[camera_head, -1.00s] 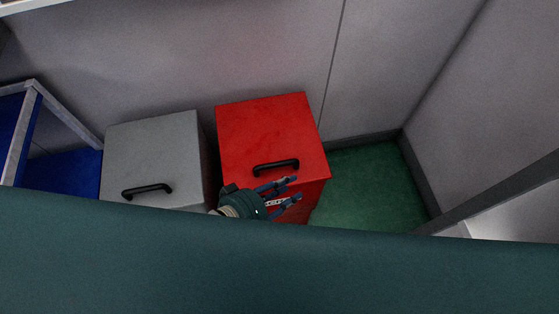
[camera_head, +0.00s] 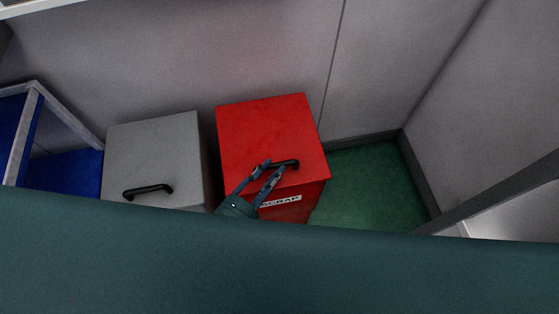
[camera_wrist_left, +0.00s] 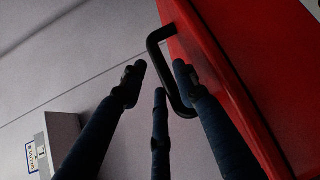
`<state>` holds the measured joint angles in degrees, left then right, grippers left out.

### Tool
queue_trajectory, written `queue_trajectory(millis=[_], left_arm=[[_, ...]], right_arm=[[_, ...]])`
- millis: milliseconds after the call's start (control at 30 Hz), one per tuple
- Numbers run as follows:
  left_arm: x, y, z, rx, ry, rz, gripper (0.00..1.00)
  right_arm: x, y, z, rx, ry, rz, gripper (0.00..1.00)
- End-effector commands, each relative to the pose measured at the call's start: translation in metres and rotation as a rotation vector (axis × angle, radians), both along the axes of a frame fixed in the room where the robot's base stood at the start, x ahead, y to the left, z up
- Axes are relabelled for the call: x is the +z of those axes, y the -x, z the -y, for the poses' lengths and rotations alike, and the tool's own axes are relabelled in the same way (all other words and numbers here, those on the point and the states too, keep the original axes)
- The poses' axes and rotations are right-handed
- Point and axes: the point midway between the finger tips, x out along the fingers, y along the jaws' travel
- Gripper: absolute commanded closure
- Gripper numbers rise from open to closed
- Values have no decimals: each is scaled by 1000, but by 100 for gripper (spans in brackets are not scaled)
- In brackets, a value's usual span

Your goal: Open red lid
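The red bin has a red lid (camera_head: 262,125) that lies closed, with a black bar handle (camera_head: 291,162) near its front edge. A white label reading "SCRAP" (camera_head: 284,201) shows on the front. My left gripper (camera_head: 270,168) reaches up from below to the left end of the handle, its fingers apart. In the left wrist view the black handle (camera_wrist_left: 165,70) passes between the spread fingers (camera_wrist_left: 156,85), with one finger on its lid side. I cannot tell whether the fingers touch it. The red lid (camera_wrist_left: 225,70) fills the right side there. My right gripper is not in view.
A grey bin (camera_head: 155,150) with its own black handle (camera_head: 147,191) stands left of the red one. Green floor (camera_head: 365,185) is free at right, before the walls. My teal body hides the foreground.

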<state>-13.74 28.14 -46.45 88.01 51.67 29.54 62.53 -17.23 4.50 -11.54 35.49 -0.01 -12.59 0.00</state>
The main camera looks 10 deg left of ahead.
Motion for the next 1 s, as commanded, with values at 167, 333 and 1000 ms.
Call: queue_trajectory(millis=[167,333,1000], left_arm=[[-3,-25,13,-1,0,1,70],[-6,-36,19,-1,-1,1,70],[-6,-37,20,-2,-2,-2,100]], right_arm=[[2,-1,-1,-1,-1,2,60],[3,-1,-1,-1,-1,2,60],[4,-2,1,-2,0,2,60]])
